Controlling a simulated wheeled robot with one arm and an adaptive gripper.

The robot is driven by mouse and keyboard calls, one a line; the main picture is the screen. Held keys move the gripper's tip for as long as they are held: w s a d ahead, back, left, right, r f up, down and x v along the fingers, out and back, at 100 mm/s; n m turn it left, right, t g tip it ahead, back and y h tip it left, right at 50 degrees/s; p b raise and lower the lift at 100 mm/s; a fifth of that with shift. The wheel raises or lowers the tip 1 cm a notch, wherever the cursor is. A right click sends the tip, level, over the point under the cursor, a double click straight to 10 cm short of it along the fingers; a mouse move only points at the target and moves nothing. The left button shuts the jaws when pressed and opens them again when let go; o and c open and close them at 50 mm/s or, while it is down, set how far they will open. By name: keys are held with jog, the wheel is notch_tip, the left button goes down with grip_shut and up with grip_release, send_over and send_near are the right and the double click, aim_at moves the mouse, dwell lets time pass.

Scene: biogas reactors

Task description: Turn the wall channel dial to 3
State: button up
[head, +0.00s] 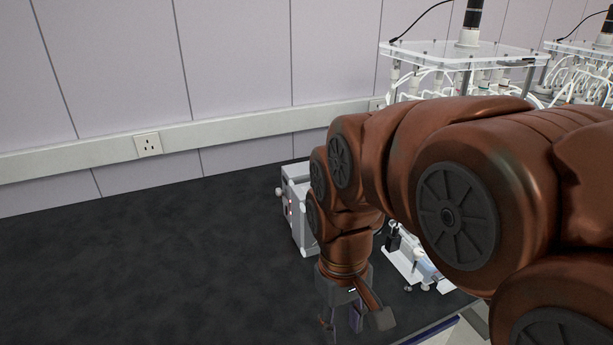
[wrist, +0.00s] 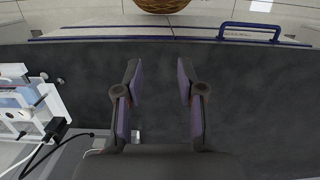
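No dial marked with channel numbers can be made out in either view. A grey-white box (head: 296,207) with small round knobs on its left side stands on the dark bench, partly hidden behind my arm. My gripper (head: 343,322) points down in front of this box, over the bench. In the wrist view my gripper (wrist: 160,80) is open, its two purple-padded fingers apart with nothing between them. A small shiny cylinder (wrist: 135,136) shows just beside the left finger; I cannot tell what it is.
A wall socket (head: 148,144) sits on pale trunking. A white stand with a blue syringe-like part (wrist: 22,98) and a black plug (wrist: 56,128) lies left in the wrist view. Reactors with tubing (head: 470,70) stand behind my arm. The bench (head: 130,265) is clear at left; a blue handle (wrist: 250,27) is at its edge.

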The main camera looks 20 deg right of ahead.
jog(key=w+d+r+n+p, duration=0.2)
jog(key=w+d+r, duration=0.1)
jog(key=w, duration=0.9)
jog(key=w+d+r+n+t+p, duration=0.1)
jog(key=w+d, duration=0.4)
jog(key=w, duration=0.7)
jog(key=w+d+r+n+p, duration=0.2)
jog(key=w+d+r+n, duration=0.2)
jog(key=w, duration=0.9)
notch_tip(320, 180, up, 2)
jog(key=shift+w+r+n+p, duration=0.1)
jog(key=shift+n+p, duration=0.3)
jog(key=shift+w+d+t, duration=0.25)
jog(key=shift+w+t, duration=0.05)
jog(key=shift+w, duration=0.25)
jog(key=shift+f+n, duration=0.25)
jog(key=shift+n, duration=0.05)
jog(key=shift+f+p, duration=1.55)
jog(key=shift+f, duration=2.25)
grip_shut()
